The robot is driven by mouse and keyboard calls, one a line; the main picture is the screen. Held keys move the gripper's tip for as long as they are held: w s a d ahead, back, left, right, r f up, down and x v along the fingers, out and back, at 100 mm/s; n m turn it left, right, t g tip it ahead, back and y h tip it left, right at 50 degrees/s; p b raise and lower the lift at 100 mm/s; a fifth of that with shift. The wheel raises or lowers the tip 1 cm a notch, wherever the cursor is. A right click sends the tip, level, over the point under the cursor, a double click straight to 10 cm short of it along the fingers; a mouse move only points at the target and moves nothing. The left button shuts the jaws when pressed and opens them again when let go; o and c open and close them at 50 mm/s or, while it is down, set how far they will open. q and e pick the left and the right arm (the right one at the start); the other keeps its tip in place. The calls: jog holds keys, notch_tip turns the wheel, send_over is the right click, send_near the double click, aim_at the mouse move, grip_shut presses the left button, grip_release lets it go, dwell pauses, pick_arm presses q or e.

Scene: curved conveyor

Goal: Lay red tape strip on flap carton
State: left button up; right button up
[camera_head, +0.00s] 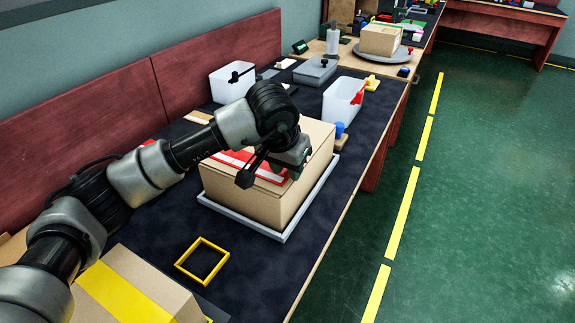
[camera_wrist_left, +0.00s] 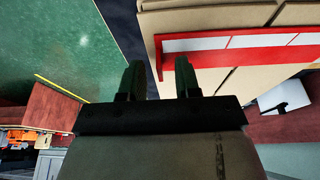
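The flap carton (camera_head: 262,203) is a brown box standing on a grey tray (camera_head: 284,236). The red tape strip (camera_head: 238,158), with white sections, appears to lie across its top, partly behind my left arm. In the left wrist view, the strip (camera_wrist_left: 240,44) runs across the carton top (camera_wrist_left: 215,20) from near the fingers to the right edge. My left gripper (camera_head: 296,160) is at the strip's right end above the carton's edge. My right gripper is not seen.
A yellow-taped carton (camera_head: 133,289) and a yellow square frame (camera_head: 202,260) are in front. White bins (camera_head: 343,101) and a grey lidded box (camera_head: 315,71) stand behind. Another carton (camera_head: 380,40) sits on a round plate farther back. The green floor is clear on the right.

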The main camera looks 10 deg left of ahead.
pick_arm(q)
jog(key=v, duration=1)
jog(key=shift+r, duration=0.4)
jog(key=shift+a, duration=0.1)
